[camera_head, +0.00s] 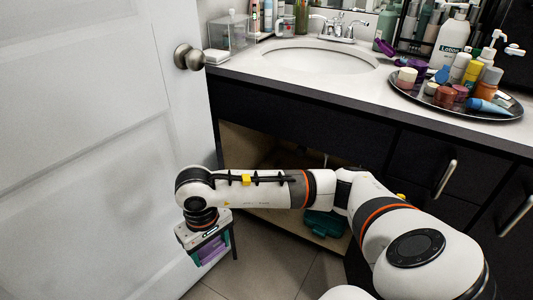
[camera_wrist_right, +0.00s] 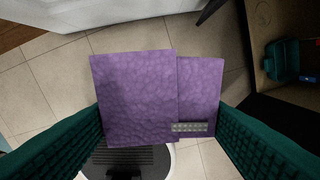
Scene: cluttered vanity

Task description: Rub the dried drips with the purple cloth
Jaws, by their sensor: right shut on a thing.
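The purple cloth (camera_head: 211,250) is held between the fingers of my right gripper (camera_head: 215,258), low in front of the white door (camera_head: 95,130). The right wrist view shows the cloth (camera_wrist_right: 133,95) as folded, flat, textured panels between the two green fingers, with a small grey patch near its lower right. The gripper is shut on the cloth and points down above the tiled floor. From these views I cannot tell whether the cloth touches the door. I cannot make out any dried drips clearly. My left gripper is not in view.
The vanity counter with a sink (camera_head: 318,60) stands behind my right arm. A tray (camera_head: 508,111) of bottles and jars sits at its right. The door knob (camera_head: 188,57) juts out near the counter's left end. A teal object (camera_head: 325,223) is in the open cabinet.

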